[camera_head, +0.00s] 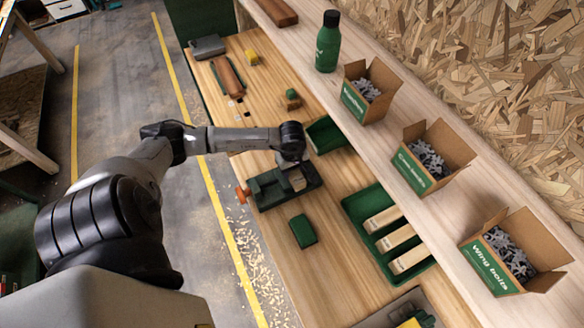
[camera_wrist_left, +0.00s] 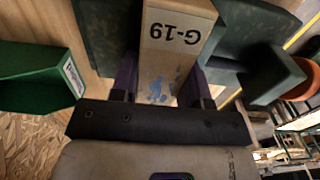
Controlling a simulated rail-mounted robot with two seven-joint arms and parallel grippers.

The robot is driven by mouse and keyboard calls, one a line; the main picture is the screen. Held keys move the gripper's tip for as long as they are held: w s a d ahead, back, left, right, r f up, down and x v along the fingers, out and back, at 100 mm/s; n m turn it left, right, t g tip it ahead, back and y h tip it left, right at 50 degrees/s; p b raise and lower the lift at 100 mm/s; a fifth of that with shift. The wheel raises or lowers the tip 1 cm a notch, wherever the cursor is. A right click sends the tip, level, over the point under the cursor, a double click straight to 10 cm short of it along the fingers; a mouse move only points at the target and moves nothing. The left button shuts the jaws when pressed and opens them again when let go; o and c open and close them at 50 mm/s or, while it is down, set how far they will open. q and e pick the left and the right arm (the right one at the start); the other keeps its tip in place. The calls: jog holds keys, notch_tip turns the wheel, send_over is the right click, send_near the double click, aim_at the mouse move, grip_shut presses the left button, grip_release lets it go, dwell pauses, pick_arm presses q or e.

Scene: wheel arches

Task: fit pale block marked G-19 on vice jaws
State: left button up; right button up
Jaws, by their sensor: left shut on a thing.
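The pale wooden block marked G-19 (camera_wrist_left: 178,50) is between the fingers of my left gripper (camera_wrist_left: 160,84) in the left wrist view. Blue smudges show near its lower end. The dark green vice (camera_head: 268,188) is on the bench in the head view, with an orange handle end at its left. My left gripper (camera_head: 293,163) is over the vice's right part, shut on the block. In the left wrist view, dark vice parts (camera_wrist_left: 250,50) lie on both sides of the block. Whether the block touches the jaws I cannot tell. My right gripper is out of view.
A green bin (camera_head: 327,134) stands just beyond the gripper. A green block (camera_head: 303,231) lies in front of the vice. A green tray (camera_head: 352,208) holds pale labelled blocks. The shelf carries open boxes (camera_head: 430,158) and a green bottle (camera_head: 328,45).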

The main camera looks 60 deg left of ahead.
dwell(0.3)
pick_arm(q)
jog(key=o, duration=1)
jog(key=shift+f, duration=0.1)
notch_tip(320, 180, up, 14)
jog(key=b, duration=0.1)
dwell(0.3)
